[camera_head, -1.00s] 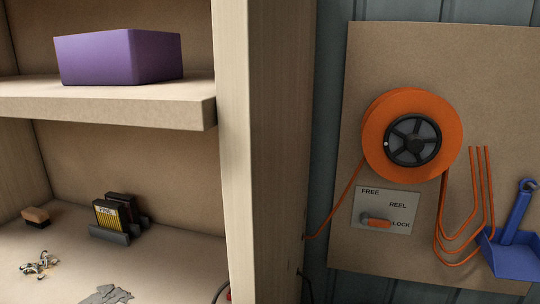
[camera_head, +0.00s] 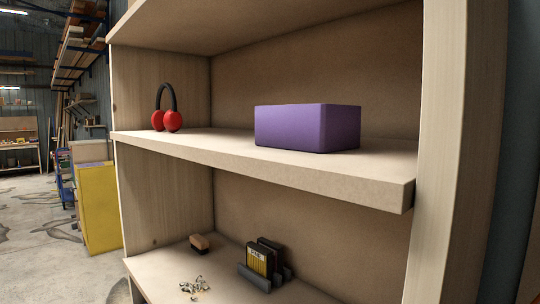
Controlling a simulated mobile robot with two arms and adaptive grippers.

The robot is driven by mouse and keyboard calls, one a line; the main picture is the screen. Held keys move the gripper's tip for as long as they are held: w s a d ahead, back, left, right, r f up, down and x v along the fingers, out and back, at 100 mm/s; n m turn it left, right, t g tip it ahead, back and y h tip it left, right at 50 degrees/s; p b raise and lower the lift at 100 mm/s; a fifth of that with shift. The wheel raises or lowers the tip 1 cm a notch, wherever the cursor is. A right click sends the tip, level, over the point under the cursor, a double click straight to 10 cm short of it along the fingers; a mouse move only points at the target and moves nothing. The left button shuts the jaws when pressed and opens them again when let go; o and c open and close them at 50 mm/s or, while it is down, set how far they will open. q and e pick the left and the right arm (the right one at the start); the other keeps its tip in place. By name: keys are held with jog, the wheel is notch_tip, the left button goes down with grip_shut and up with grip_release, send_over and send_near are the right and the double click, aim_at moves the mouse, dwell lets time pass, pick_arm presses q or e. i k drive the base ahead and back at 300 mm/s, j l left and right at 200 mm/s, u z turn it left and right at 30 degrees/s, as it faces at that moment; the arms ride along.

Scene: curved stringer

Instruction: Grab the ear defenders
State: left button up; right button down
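The ear defenders (camera_head: 167,109) have red cups and a dark headband. They stand upright on the upper wooden shelf (camera_head: 290,172), at its left end near the side panel. Nothing covers them. Neither of my grippers shows in the head view.
A purple box (camera_head: 307,128) stands on the same shelf, right of the ear defenders, with bare shelf between them. The lower shelf holds a brush (camera_head: 199,243), a small pile of metal bits (camera_head: 194,287) and a dark holder with upright packs (camera_head: 262,263). Open floor and a yellow cabinet (camera_head: 98,205) lie left.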

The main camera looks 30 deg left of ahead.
aim_at(171, 120)
jog(key=u, duration=1.6)
